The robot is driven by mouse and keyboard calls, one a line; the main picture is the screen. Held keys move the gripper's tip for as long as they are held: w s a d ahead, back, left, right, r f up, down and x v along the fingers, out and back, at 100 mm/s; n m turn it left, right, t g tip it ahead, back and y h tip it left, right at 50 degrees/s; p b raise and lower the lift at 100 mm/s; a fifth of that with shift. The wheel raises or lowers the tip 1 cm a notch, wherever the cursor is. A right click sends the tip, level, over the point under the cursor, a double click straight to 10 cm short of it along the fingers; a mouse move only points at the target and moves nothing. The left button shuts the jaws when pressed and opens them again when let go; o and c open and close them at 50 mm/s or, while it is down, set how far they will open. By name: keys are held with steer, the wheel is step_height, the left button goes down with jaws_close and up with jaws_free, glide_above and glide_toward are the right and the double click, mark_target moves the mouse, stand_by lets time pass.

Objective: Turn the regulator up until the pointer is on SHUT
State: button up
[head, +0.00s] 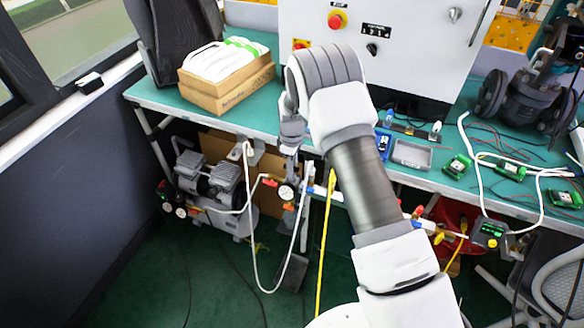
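My gripper (291,142) points down at the front edge of the green bench, left of the middle. Its fingers are small and partly merge with the wrist, so I cannot tell whether they are open or shut. Just below it is a round pressure gauge (286,192) on an air-line assembly, which looks like the regulator. Orange-red handles (270,182) sit beside it. The gripper is close above this assembly; I cannot tell whether they touch. A dark valve assembly (540,85) stands at the bench's right end. No pointer or SHUT mark can be read.
A compressor (208,184) stands under the green bench (150,95). White and yellow hoses (324,250) hang below the front edge. A cardboard box (228,85) and a white control cabinet (400,50) stand on top. Circuit boards and wires lie at right.

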jaws_close()
steer(key=shift+m, duration=0.3)
steer(key=m+b, duration=0.2)
steer(key=m, duration=0.3)
steer(key=m+b, duration=0.1)
steer(key=m, duration=0.5)
steer(key=shift+a, duration=0.1)
stand_by(0.4)
